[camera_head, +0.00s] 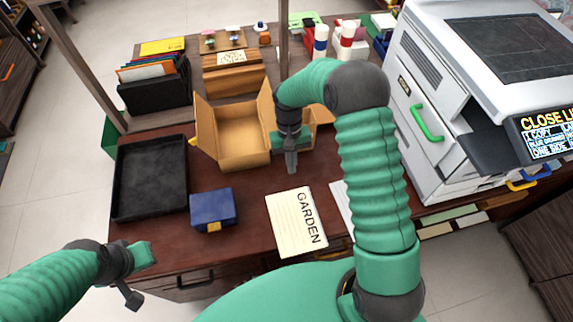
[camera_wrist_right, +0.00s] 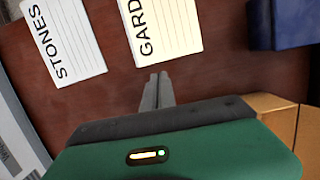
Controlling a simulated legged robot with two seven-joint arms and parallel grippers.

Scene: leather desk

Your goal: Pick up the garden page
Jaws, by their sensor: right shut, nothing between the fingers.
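The garden page (camera_head: 290,225) is a cream lined sheet with "GARDEN" along its right edge. It lies flat near the desk's front edge, and its lettered end also shows in the right wrist view (camera_wrist_right: 170,30). My right gripper (camera_head: 291,168) is shut and empty, pointing down over the desk behind the page, apart from it. In the right wrist view its closed fingers (camera_wrist_right: 157,85) sit just short of the page. My left gripper (camera_head: 140,275) is at the lower left, off the desk's front edge, away from the page; its finger gap is unclear.
The stones page (camera_wrist_right: 65,40) lies beside the garden page, partly hidden by my right arm in the head view. A blue box (camera_head: 212,210), a black tray (camera_head: 150,180) and an open cardboard box (camera_head: 240,140) stand to the left. A copier (camera_head: 440,80) stands at right.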

